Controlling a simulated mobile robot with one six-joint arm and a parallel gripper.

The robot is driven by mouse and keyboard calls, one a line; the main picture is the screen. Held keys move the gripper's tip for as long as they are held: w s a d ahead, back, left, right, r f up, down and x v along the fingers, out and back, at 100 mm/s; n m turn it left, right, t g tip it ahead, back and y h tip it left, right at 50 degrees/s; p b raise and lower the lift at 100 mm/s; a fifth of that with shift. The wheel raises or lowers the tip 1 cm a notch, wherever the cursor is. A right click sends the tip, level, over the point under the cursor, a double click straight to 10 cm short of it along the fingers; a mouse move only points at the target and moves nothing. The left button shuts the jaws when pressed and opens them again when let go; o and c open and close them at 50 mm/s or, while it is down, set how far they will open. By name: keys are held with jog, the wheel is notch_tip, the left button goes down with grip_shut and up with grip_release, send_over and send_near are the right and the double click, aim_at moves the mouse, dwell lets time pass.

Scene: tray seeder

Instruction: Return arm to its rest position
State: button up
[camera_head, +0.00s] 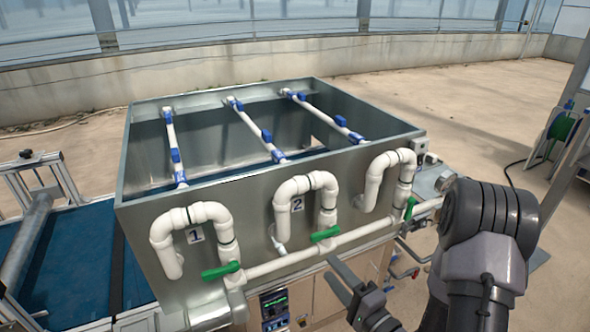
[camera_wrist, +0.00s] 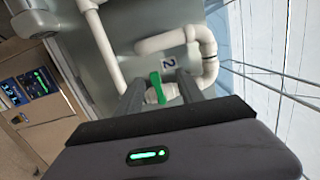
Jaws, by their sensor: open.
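My gripper (camera_head: 333,273) is open and empty in the head view, low in front of the metal tank's pipe side. It is below the green valve handle of pipe 2 (camera_head: 325,233) and apart from it. In the wrist view my gripper's two fingers (camera_wrist: 162,92) point toward that handle (camera_wrist: 155,86), which shows between them in the picture. The gap in depth is hard to judge there. My arm (camera_head: 488,230) comes in from the lower right, bent at a dark grey joint.
The open tank (camera_head: 135,187) has white pipes, with green handles at pipe 1 (camera_head: 221,271) and the third pipe (camera_head: 410,208). A control panel (camera_head: 275,304) is below. A blue conveyor (camera_head: 80,250) is left. A hose reel (camera_head: 563,127) stands right; the floor between is clear.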

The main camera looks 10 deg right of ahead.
jog(key=s+a+r+n+g+y+b, duration=0.1)
jog(key=s+a+r+n+g+y, duration=0.25)
jog(key=a, duration=0.25)
jog(key=s+a+r+n+g+y+b, duration=0.1)
jog(key=s+a+r+n+g+y, duration=0.3)
jog(key=a, duration=0.3)
jog(key=s+a+n+g+b, duration=0.1)
jog(key=s+a+n+g, duration=0.2)
jog(key=s+a+g, duration=0.3)
jog(key=s+d+f+n+g+h+b, duration=0.1)
jog(key=s+d+f+g+h+b, duration=0.2)
jog(key=s+h, duration=0.5)
jog(key=w+d+r+m+t+h, duration=0.1)
jog(key=d+t+h, duration=0.4)
jog(key=d, duration=0.5)
notch_tip(320, 180, up, 2)
jog(key=shift+w+d+r+m+b, duration=0.1)
jog(key=shift+w+d+m+b, duration=0.1)
jog(key=shift+m+b, duration=0.3)
